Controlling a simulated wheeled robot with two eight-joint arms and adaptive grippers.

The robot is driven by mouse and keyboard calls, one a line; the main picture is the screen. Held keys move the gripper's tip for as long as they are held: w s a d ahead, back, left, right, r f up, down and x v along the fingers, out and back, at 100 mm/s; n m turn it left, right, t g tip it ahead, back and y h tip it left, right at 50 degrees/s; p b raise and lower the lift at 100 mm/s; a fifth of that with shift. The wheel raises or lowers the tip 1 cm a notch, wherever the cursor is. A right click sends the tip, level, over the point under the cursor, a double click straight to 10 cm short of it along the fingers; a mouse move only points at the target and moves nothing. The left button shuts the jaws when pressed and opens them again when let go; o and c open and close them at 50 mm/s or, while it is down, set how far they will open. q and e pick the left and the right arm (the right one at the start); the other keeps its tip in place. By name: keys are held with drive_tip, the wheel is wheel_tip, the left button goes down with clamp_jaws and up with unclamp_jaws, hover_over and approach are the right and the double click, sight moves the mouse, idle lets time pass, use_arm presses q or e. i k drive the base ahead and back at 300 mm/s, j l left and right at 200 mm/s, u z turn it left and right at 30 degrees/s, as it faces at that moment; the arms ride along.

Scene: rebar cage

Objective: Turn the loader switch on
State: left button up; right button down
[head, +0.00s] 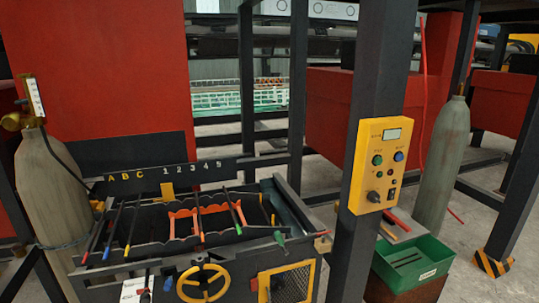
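A yellow control box (361,202) is mounted on a dark upright post right of the middle. It has a small display (392,134) at the top, a green button (377,160) and a blue button (398,156) below it, and smaller dark and red controls under those. A black rotary knob (374,197) sits at its lower left and a small switch-like part (391,194) at its lower right. I cannot read the labels, so which control is the loader switch and its position are unclear. Neither of my grippers is in view.
A dark rod rack (160,232) with colored-tip rods and a yellow handwheel (203,283) stands front left. Gas cylinders stand at left (60,190) and right (443,165). A green bin (412,264) sits below the box. Open floor lies at right.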

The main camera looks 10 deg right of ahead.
sight(373, 197)
drive_tip(key=z, duration=1.2)
